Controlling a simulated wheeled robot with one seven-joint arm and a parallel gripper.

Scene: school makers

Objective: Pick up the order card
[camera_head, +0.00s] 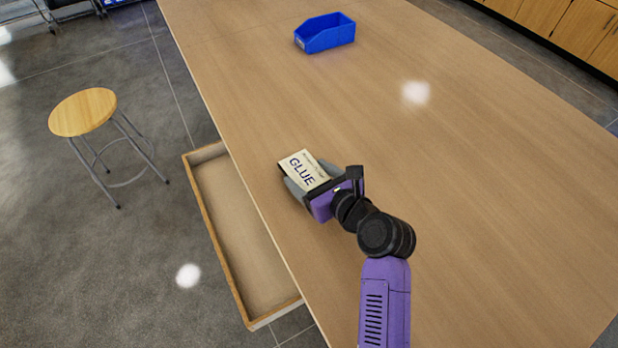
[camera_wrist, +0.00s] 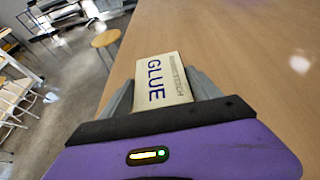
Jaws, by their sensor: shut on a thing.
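The order card (camera_head: 303,168) is a cream card with the dark word GLUE and a smaller line of print. It also shows in the wrist view (camera_wrist: 162,80). My gripper (camera_head: 308,178) is shut on the card, with one grey finger on each side of it. In the wrist view the fingers (camera_wrist: 163,88) flank the card's left and right edges. The card is over the wooden table (camera_head: 450,190), near its left edge. I cannot tell how far it is above the tabletop.
A blue open bin (camera_head: 326,38) stands at the table's far end. An open, empty-looking drawer (camera_head: 238,230) juts out from the table's left side. A round wooden stool (camera_head: 83,112) stands on the floor at left. The tabletop to the right is clear.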

